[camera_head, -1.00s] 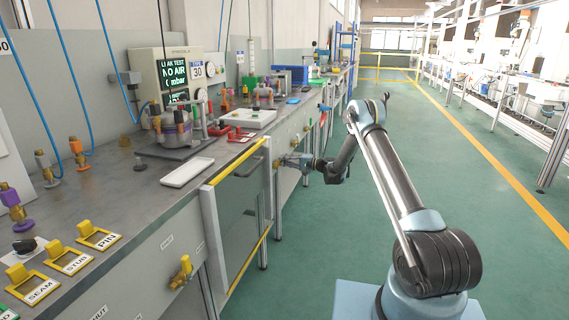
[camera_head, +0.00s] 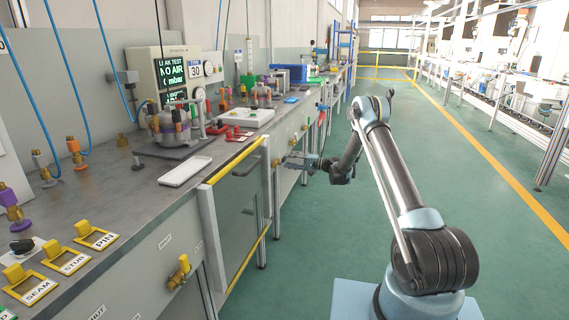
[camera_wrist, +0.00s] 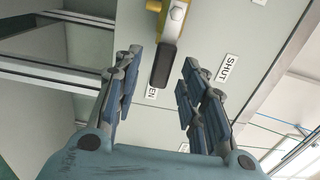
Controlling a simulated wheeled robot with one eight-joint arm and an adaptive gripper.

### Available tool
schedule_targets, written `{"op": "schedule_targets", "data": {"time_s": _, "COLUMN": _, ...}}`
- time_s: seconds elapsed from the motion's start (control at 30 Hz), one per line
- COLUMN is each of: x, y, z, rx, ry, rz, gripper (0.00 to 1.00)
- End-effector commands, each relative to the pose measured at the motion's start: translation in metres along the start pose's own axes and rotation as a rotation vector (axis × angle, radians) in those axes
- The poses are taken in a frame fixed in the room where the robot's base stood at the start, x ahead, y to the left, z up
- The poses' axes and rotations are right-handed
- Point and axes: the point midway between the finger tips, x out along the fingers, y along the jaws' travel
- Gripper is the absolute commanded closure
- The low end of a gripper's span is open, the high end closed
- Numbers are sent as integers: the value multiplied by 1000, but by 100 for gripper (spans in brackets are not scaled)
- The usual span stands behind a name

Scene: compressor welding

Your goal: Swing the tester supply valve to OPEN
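In the wrist view a valve with a yellow body (camera_wrist: 178,14) sits on a pale panel, and its dark-tipped lever (camera_wrist: 163,65) points down the picture. The lever tip lies over part of a label (camera_wrist: 152,93) of which only "EN" reads. A "SHUT" label (camera_wrist: 229,68) is to the right. My gripper (camera_wrist: 155,85) is open, with one blue finger left of the lever and one right of it. Gaps show on both sides of the lever. In the head view my gripper (camera_head: 293,163) is at the bench front, where the valve is too small to make out clearly.
The leak tester (camera_head: 171,75) on the bench reads "NO AIR". Another yellow valve (camera_head: 179,272) is on the nearer bench front. A yellow-edged frame (camera_head: 236,163) juts from the bench left of my gripper. The green floor (camera_head: 460,190) to the right is clear.

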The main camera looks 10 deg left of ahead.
Motion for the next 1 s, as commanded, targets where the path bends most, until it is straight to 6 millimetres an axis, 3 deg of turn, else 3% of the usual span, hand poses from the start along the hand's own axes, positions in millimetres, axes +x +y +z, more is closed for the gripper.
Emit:
{"op": "schedule_targets", "data": {"time_s": 0.2, "x": -43, "y": 1, "z": -1, "rx": 0, "ry": 1, "rz": 0, "gripper": 62}}
{"op": "schedule_targets", "data": {"time_s": 0.43, "x": -72, "y": 1, "z": -1, "rx": 0, "ry": 1, "rz": 1, "gripper": 62}}
{"op": "schedule_targets", "data": {"time_s": 1.0, "x": -80, "y": 2, "z": -1, "rx": 1, "ry": 0, "rz": 1, "gripper": 62}}
